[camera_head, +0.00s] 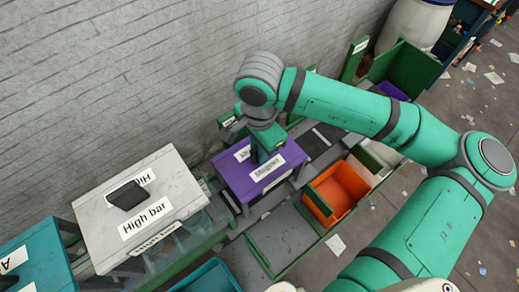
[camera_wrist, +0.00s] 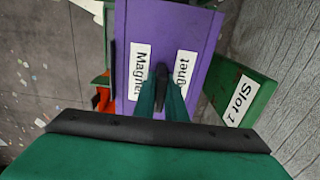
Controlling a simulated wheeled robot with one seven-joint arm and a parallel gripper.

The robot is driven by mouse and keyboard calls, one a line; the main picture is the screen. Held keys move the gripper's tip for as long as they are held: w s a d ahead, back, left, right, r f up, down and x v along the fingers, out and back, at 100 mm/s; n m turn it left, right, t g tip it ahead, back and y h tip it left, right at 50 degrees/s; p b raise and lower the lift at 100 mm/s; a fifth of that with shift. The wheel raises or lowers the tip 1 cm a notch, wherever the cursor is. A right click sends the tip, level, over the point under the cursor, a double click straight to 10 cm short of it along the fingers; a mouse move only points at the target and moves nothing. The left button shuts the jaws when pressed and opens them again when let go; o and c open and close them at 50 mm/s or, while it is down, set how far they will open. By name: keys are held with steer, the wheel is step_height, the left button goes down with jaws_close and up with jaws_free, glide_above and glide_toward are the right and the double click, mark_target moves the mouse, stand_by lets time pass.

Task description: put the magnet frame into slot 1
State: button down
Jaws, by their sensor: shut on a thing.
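The magnet frame (camera_head: 242,178) is a purple, box-like piece with white "Magnet" labels on top. It sits over the belt line in the middle of the head view, and it fills the centre of the wrist view (camera_wrist: 140,25). My gripper (camera_head: 264,153) is above it, pointing down, and its fingers (camera_wrist: 160,104) are shut on a dark handle on its top between the labels. I cannot tell whether the frame is lifted or resting. A green "Slot 1" plate (camera_wrist: 240,95) stands beside the frame on the wall side. The slot opening is hidden.
A grey "High bar" frame (camera_head: 185,195) with a black handle stands left of the magnet frame, and a teal one (camera_head: 45,255) is farther left. An orange bin (camera_head: 337,190) is at the right. A green bin (camera_head: 412,65) is farther back. The brick wall (camera_head: 120,80) runs close behind.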

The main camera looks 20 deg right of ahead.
steer(key=shift+f, duration=0.2)
steer(key=c, duration=1.8)
jaws_free()
steer(key=shift+r, duration=0.1)
step_height(320, 180, up, 12)
steer(key=shift+r, duration=0.1)
